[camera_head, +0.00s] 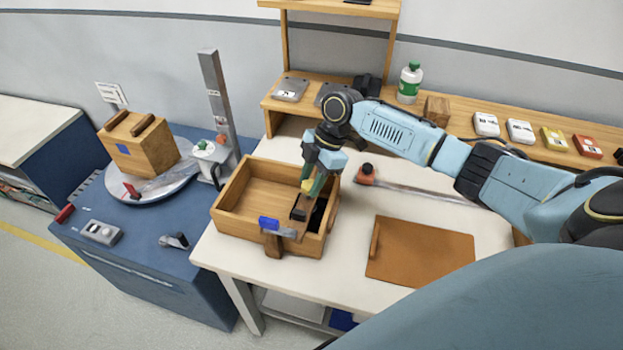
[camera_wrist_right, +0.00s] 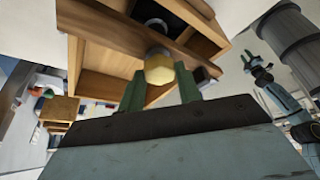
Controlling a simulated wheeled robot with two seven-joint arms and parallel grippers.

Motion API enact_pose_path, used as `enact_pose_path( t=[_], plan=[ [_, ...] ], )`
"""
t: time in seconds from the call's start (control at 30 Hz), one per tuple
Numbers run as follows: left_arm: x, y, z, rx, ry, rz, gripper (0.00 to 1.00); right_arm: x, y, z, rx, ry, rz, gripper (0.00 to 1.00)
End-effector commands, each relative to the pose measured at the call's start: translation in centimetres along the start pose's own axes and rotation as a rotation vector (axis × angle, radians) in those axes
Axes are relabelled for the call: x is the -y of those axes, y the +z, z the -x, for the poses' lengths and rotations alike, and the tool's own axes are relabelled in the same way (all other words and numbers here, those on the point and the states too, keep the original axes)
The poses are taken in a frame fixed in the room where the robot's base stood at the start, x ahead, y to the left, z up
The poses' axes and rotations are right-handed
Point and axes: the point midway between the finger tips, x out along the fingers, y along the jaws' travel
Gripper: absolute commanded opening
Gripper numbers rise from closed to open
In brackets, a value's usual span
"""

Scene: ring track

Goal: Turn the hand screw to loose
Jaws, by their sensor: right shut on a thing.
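The hand screw (camera_wrist_right: 158,69) shows a yellow, faceted head between my right fingertips in the right wrist view. My right gripper (camera_head: 313,182) reaches down over the right side of an open wooden box (camera_head: 232,219). Its green fingers (camera_wrist_right: 160,88) are shut on the hand screw's head. The lower part of the screw is hidden. A bluish arm with a hand, seemingly my left gripper (camera_wrist_right: 263,72), is small at the right of the wrist view; its jaws are unclear.
A blue-and-metal tool (camera_head: 275,224) lies at the box's front edge. A brown board (camera_head: 420,250) lies right of the box on the white table (camera_head: 345,268). A red-ended bar (camera_head: 410,189) lies behind it. A wooden block (camera_head: 143,148) stands on the left turntable.

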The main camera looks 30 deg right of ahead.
Motion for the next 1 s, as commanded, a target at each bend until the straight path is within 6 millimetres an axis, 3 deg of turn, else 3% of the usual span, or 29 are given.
enact_pose_path(
  t=[0.03,0.07,0.2,0.57,0.67,1.0],
  plan=[
    [0.0,0.0,0.0,-0.001,0.000,0.000,0.36,0.0,0.0,0.0,-0.001,0.000,0.002,0.11],
    [0.0,0.0,0.0,-0.001,0.000,0.000,0.36,0.0,-0.1,0.0,-0.001,0.000,0.002,0.38],
    [0.0,-0.1,0.0,-0.001,0.000,0.000,0.36,0.0,0.0,0.0,0.000,0.000,0.001,0.56],
    [0.0,-0.1,0.0,-0.002,0.000,0.001,0.36,0.0,0.0,0.5,0.000,0.002,0.000,0.56],
    [0.0,-0.1,-0.1,-0.002,0.000,0.001,0.36,-0.1,0.1,1.8,0.001,0.005,-0.001,0.56],
    [0.0,0.0,-0.4,-0.001,0.000,0.000,0.36,-0.1,0.0,9.2,0.001,0.004,0.000,0.56]
  ],
)
